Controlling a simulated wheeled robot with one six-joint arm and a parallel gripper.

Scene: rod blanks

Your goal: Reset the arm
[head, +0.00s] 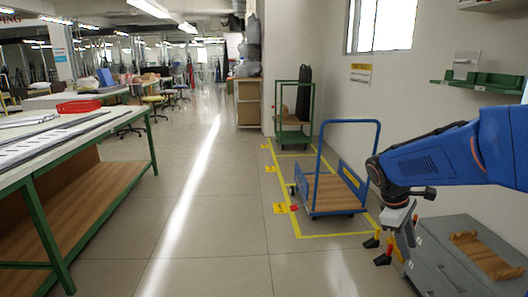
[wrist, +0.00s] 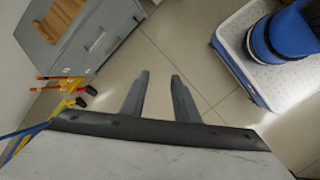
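My gripper (head: 407,250) hangs at the end of my blue arm at the right of the head view, pointing down near a grey cabinet. In the wrist view my gripper (wrist: 160,76) shows two grey fingers standing apart, with only floor visible between them. Nothing is held. No rod blanks can be made out.
The grey cabinet (head: 440,262) bears a wooden tray (head: 486,255). Orange and yellow parts with black tips (wrist: 72,92) show left of the fingers; what they belong to is unclear. A blue trolley (head: 335,190) stands behind. A green-framed bench (head: 75,145) is left; the central floor is clear.

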